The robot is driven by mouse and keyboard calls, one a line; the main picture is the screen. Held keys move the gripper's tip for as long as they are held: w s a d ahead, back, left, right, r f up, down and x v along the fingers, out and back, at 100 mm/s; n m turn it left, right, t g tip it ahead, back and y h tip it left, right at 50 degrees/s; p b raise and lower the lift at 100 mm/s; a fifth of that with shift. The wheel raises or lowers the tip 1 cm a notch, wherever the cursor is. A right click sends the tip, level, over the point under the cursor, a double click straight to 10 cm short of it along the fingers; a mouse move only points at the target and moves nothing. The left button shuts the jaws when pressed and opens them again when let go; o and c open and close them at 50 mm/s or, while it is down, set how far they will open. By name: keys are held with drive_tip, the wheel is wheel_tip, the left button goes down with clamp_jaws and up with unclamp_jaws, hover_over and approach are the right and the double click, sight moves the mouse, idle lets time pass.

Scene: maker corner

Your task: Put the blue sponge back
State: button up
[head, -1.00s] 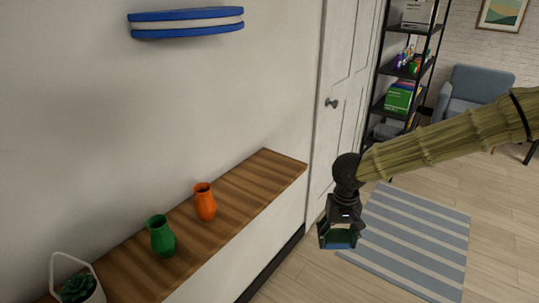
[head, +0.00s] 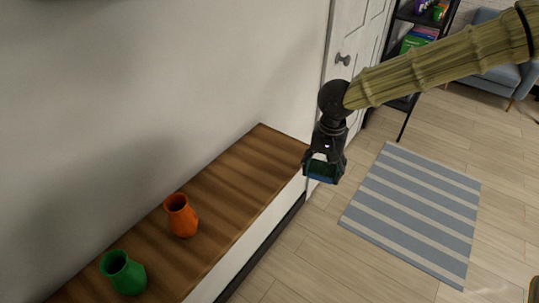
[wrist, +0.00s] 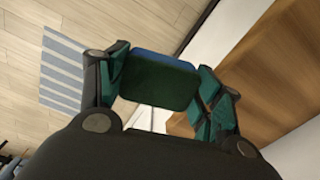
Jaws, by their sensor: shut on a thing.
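My gripper (head: 322,168) is shut on the blue sponge (head: 322,179), which shows as a small blue block with a dark green face between the fingers. In the wrist view the sponge (wrist: 160,82) sits between the two fingers, its green face towards the camera and a blue edge along the top. The gripper hangs in the air by the right end of the wooden-topped cabinet (head: 240,185) in the head view. Parts of the sponge are hidden by the fingers.
An orange vase (head: 181,216) and a green vase (head: 123,272) stand on the cabinet's left part. Its right part is bare. A white door (head: 352,40) and a dark shelf rack (head: 403,100) are behind. A striped rug (head: 415,215) lies on the floor at right.

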drive_tip(key=s+a+r+m+b, duration=0.1)
drive_tip(key=s+a+r+m, duration=0.25)
drive_tip(key=a+m, duration=0.5)
drive_tip(key=s+a+r+m+b, duration=0.15)
drive_tip(key=s+a+m, duration=0.3)
drive_tip(key=m, duration=0.75)
drive_tip(key=p, duration=0.6)
hover_over(270, 157)
drive_tip(key=shift+f+m, duration=0.25)
drive_tip(key=shift+f, duration=0.35)
drive_tip(key=shift+w+f+p, duration=0.1)
drive_tip(key=shift+f+p, duration=0.55)
drive_tip(key=shift+f, duration=1.2)
drive_tip(key=shift+f, duration=0.15)
drive_tip(key=o, duration=0.9)
drive_tip(key=shift+a, duration=0.1)
wheel_tip(270, 157, up, 12)
drive_tip(key=b, duration=0.3)
drive_tip(key=shift+r, duration=0.2)
